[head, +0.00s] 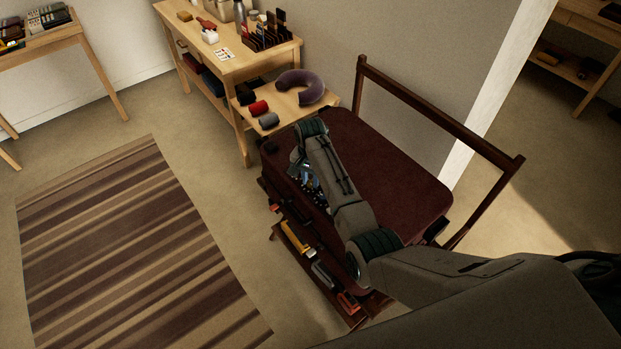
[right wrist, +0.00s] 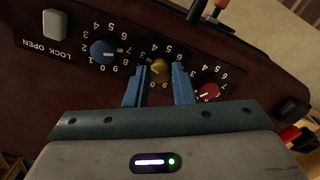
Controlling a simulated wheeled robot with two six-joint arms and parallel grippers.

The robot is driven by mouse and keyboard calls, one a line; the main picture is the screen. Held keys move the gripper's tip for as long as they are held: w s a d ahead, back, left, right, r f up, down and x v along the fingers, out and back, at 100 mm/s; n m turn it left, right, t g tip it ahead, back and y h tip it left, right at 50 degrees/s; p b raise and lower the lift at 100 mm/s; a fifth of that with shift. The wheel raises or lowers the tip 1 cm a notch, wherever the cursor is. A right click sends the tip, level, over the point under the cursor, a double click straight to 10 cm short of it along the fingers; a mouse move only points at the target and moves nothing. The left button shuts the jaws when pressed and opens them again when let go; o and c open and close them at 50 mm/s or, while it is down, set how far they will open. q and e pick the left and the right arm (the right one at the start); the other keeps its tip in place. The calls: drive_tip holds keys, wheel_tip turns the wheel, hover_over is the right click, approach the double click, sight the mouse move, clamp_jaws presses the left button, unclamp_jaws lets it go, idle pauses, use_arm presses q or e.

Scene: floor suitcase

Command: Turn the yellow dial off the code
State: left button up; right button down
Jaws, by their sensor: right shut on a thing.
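A dark red suitcase (head: 400,165) lies on a wooden rack. Its side, in the right wrist view, carries a blue dial (right wrist: 103,51), a yellow dial (right wrist: 159,68) and a red dial (right wrist: 207,91), each ringed by white numbers. The yellow dial is the middle one; I cannot read its setting surely. My right gripper (right wrist: 160,72) has its blue fingers on either side of the yellow dial, shut on it. In the head view my right gripper (head: 307,174) is at the suitcase's left side, partly hidden by my arm. My left gripper is not in view.
A pale button (right wrist: 56,25) sits beside the words LOCK OPEN. A low shelf in front of the suitcase holds a yellow item (head: 297,238) and others. A wooden bench (head: 325,95) with a neck pillow (head: 301,86) stands behind. The striped rug (head: 120,240) is clear.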

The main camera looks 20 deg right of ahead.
drive_tip(key=n+p, duration=0.2)
drive_tip(key=n, duration=0.1)
drive_tip(key=shift+r+p, duration=0.25)
drive_tip(key=shift+p, duration=0.15)
drive_tip(key=n+p, duration=0.2)
drive_tip(key=n, duration=0.1)
drive_tip(key=shift+n, duration=0.3)
drive_tip(key=n+p, duration=0.2)
drive_tip(key=n, duration=0.2)
drive_tip(key=shift+f, duration=0.1)
drive_tip(key=shift+n+p, duration=0.6)
drive_tip(key=shift+n, duration=1.1)
drive_tip(key=shift+f, duration=0.1)
drive_tip(key=c, duration=1.2)
unclamp_jaws()
drive_tip(key=shift+c, duration=0.2)
